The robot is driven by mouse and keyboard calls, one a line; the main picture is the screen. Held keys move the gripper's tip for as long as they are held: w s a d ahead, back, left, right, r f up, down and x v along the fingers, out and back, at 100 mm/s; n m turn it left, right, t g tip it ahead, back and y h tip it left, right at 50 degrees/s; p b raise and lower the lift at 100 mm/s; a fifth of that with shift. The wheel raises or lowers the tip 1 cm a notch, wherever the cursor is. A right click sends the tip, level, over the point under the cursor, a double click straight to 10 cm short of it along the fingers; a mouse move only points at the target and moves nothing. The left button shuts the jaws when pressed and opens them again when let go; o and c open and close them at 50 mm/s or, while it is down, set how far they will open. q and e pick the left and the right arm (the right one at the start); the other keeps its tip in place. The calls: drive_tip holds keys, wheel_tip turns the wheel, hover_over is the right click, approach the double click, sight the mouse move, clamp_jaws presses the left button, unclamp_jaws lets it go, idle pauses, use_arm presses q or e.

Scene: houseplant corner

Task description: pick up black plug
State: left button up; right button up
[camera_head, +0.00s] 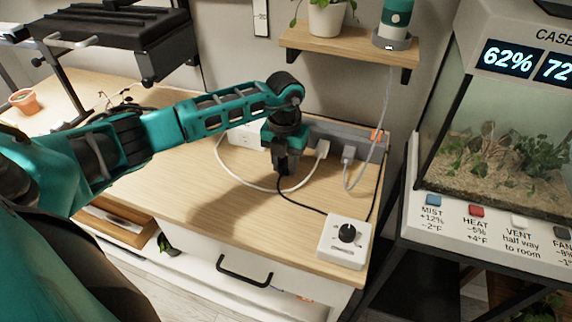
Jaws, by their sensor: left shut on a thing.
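My left gripper (287,165) points down over the wooden desktop, just left of the power strip (350,136). It is shut on the black plug, which is mostly hidden between the dark fingers. A black cord (303,206) runs from under the fingertips to a white box with a black dial (345,238) at the desk's front right. A white plug (323,149) and a grey plug (348,153) sit at the strip, right of the gripper. My right gripper is not in view.
A white box (241,134) stands behind my forearm. A white cable (238,181) loops across the desktop (165,190). A shelf (345,44) with a plant pot (326,18) hangs above. A terrarium (500,150) stands at right. The desktop's front left is clear.

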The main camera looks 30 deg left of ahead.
use_arm(q)
clamp_jaws()
